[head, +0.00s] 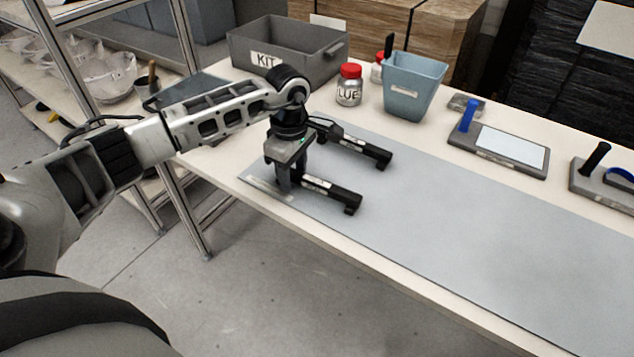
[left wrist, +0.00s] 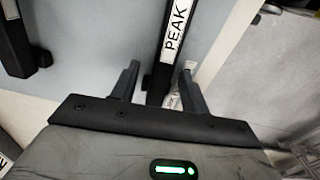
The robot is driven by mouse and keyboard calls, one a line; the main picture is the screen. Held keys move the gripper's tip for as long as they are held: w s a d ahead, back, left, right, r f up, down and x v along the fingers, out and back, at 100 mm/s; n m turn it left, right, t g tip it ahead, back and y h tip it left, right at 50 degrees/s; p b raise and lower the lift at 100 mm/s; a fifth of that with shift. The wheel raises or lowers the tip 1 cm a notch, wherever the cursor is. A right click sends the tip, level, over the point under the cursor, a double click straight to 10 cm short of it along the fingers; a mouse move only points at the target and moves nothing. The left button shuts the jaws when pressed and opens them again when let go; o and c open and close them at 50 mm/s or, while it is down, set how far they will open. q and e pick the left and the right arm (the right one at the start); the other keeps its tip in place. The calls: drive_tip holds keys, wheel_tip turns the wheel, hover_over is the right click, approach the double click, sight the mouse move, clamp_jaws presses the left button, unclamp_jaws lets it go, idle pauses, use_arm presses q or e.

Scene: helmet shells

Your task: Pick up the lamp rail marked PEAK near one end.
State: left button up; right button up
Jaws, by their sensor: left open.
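The lamp rail marked PEAK (left wrist: 172,38) is a black bar with a white label. It lies on the grey mat, and in the head view it is the nearer of two black rails (head: 330,192). My left gripper (head: 290,182) points down at its left end. In the left wrist view my left gripper (left wrist: 161,72) is open, with the rail's end showing between its fingers. Whether the fingers touch the rail, I cannot tell. The second rail (head: 358,149) lies farther back, apart; it also shows in the left wrist view (left wrist: 14,42). My right gripper is not in view.
A grey KIT bin (head: 318,62), a red-lidded jar (head: 349,88) and a blue bin (head: 413,90) stand along the back. A tray with a blue handle (head: 498,150) lies at right. The grey mat (head: 470,250) is clear right of the rails.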

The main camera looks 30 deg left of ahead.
use_arm(q)
drive_tip(key=shift+f, duration=0.25)
clamp_jaws()
drive_tip(key=shift+r, duration=0.2)
